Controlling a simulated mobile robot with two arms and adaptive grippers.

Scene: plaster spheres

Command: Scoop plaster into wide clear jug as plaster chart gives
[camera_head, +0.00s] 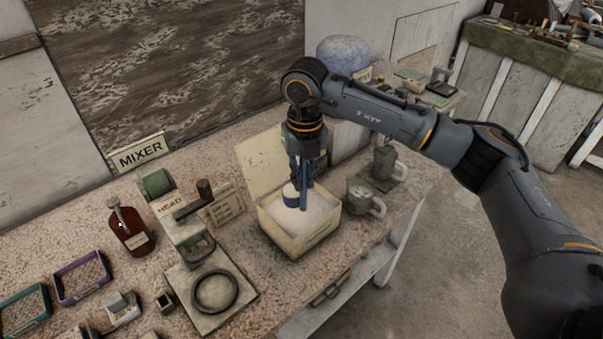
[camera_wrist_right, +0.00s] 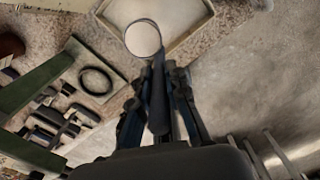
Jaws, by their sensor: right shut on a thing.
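My right gripper (camera_head: 305,170) points down over an open pale box of white plaster (camera_head: 310,245). A small lettered card (camera_head: 226,206), perhaps the chart, stands left of the box.
The mixer with its lever (camera_head: 185,215) and ringed base plate (camera_head: 214,292) stands left of the box. A brown bottle (camera_head: 131,230), trays (camera_head: 82,278) and a MIXER sign (camera_head: 140,153) are further left. The box's raised lid (camera_head: 262,160) stands behind my gripper.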

